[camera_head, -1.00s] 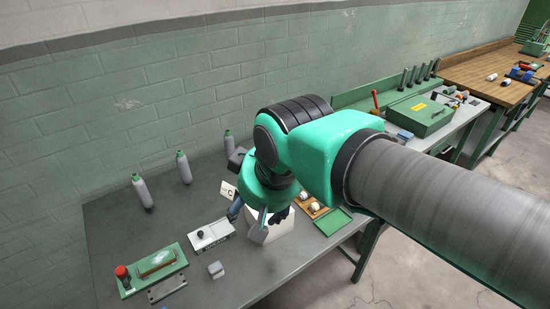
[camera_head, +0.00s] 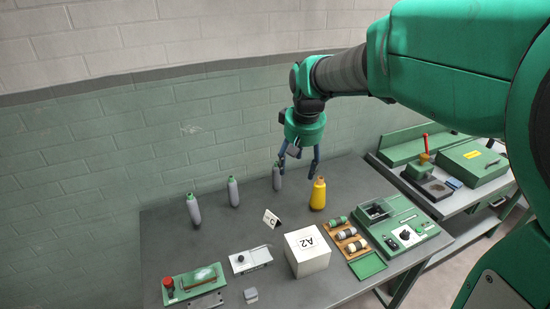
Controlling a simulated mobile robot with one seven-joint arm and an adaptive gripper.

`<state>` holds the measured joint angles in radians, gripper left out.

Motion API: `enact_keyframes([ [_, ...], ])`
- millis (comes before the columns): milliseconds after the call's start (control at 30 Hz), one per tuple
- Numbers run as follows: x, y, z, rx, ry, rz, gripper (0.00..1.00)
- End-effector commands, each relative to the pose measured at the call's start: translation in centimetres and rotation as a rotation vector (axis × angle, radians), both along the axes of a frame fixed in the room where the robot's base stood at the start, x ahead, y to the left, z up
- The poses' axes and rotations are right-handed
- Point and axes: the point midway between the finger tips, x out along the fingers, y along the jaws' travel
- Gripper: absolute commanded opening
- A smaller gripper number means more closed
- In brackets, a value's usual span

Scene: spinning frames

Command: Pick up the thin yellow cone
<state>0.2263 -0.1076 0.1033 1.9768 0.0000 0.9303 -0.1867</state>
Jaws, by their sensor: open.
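The thin yellow cone (camera_head: 318,194) stands upright on the grey table, toward its back right, with a small orange-brown tip. My gripper (camera_head: 299,172) is above the table, just left of and above the cone's top. Its fingers are spread and point down, with nothing between them that I can make out. In the picture its left finger overlaps the rightmost grey bobbin (camera_head: 277,178); I cannot tell if they touch.
Two more grey bobbins stand to the left (camera_head: 234,192). A wooden tray of small spools (camera_head: 346,239) and a green device (camera_head: 404,229) are at right. The table's left middle is clear.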

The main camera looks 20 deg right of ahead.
Motion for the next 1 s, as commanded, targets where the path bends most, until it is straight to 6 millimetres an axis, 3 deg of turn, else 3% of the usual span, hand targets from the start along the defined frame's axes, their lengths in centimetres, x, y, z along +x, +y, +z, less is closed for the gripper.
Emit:
enact_keyframes([
  [267,5.7,-5.0,-1.2,0.007,0.065,-0.012,0.62],
  [500,9.7,-9.6,-3.6,0.018,0.119,-0.021,0.62],
  [800,13.6,-15.6,-7.8,0.037,0.182,-0.031,0.62],
  [1000,15.2,-18.9,-10.8,0.051,0.216,-0.035,0.62],
])
